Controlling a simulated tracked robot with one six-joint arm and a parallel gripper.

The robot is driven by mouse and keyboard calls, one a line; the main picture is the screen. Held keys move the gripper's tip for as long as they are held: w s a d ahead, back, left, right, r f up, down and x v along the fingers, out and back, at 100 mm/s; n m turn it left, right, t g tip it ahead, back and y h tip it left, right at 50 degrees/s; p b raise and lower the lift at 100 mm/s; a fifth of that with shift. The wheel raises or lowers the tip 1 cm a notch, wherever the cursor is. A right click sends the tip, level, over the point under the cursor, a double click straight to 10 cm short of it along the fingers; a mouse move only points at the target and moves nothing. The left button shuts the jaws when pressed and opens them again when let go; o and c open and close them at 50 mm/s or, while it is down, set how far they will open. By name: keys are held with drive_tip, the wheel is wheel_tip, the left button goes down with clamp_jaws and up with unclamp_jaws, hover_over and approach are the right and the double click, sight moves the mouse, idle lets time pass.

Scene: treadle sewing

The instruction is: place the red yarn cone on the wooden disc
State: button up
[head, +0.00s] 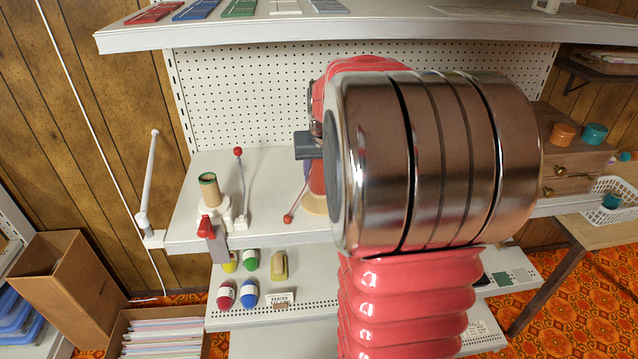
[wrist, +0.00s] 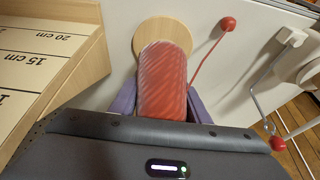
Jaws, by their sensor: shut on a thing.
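The red yarn cone (head: 317,180) is upright in the head view, partly hidden behind my arm. In the wrist view the cone (wrist: 163,75) is between the two purple fingers of my gripper (wrist: 163,105), which is shut on it. The pale wooden disc (head: 313,206) lies on the white shelf at the cone's lower end. In the wrist view the disc (wrist: 150,33) shows beyond the cone's far end, which overlaps it. I cannot tell whether the cone touches the disc.
A red-knobbed lever (head: 297,203) stands close beside the disc. A cone on a white stand (head: 210,188) and another red-knobbed lever (head: 241,180) are further left. In the wrist view a wooden box with a centimetre scale (wrist: 45,45) is close on the left.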

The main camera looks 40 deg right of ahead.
sight(320, 182)
drive_tip(key=shift+w+d+f, duration=0.1)
drive_tip(key=shift+w+f, duration=0.1)
drive_tip(key=shift+f, duration=1.6)
drive_tip(key=o, duration=1.1)
drive_tip(key=v, duration=1.2)
drive_tip(key=shift+s, duration=0.1)
